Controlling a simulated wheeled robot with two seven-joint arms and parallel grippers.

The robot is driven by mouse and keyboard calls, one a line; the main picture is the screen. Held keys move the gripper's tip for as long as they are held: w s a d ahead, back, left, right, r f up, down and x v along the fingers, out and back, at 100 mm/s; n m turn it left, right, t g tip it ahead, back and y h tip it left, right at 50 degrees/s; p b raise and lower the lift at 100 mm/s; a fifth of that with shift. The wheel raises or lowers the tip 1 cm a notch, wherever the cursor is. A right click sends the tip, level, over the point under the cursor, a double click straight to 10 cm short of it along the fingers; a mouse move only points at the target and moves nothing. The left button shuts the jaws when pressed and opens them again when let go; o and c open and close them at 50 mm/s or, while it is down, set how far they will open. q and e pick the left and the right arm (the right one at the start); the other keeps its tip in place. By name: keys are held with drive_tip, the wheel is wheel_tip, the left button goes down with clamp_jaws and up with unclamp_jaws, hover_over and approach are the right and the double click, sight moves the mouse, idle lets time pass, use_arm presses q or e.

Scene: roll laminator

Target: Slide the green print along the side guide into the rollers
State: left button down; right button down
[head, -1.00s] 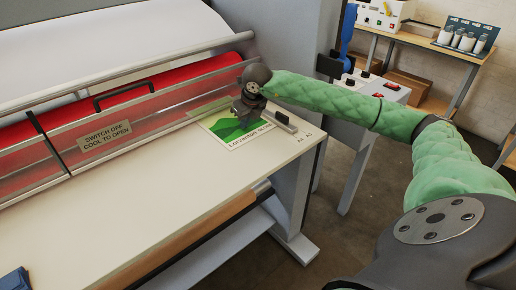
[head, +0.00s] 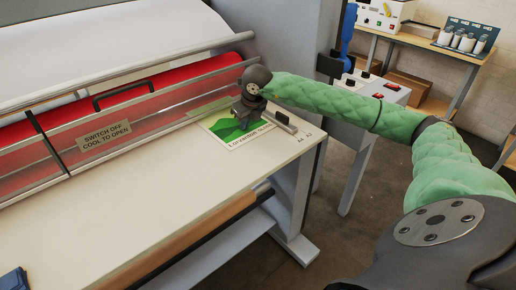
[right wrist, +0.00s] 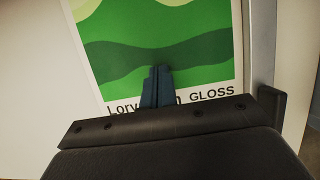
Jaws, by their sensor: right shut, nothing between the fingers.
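The green print (head: 221,129), with a white border and dark lettering, lies flat on the pale feed table at its right end. Its far edge is close to the clear cover in front of the red rollers (head: 215,70); I cannot tell whether it goes under. The side guide (head: 284,122), a short grey bar, lies along the print's right side. My right gripper (head: 243,120) is shut and empty, pointing down over the print. In the right wrist view its closed fingertips (right wrist: 157,86) are over the print's lettered edge; contact is unclear.
The feed table (head: 140,210) is clear in the middle. The cover carries a handle (head: 122,95) and a warning label (head: 104,136). A control panel (head: 372,88) stands to the right.

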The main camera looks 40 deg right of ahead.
sight(232, 119)
drive_tip(key=shift+f, duration=0.1)
drive_tip(key=shift+s+a+f+b, duration=0.1)
drive_tip(key=shift+f+b, duration=0.1)
drive_tip(key=shift+b, duration=0.35)
idle(1.4)
drive_tip(key=shift+w+r+b, duration=0.15)
drive_tip(key=shift+w+b, duration=0.35)
drive_tip(key=shift+w, duration=1.5)
drive_tip(key=shift+w, duration=0.15)
drive_tip(key=shift+w+r+b, duration=0.1)
drive_tip(key=shift+w+b, duration=0.4)
drive_tip(key=shift+w, duration=1.05)
drive_tip(key=shift+w+b, duration=0.2)
drive_tip(key=shift+b, duration=0.1)
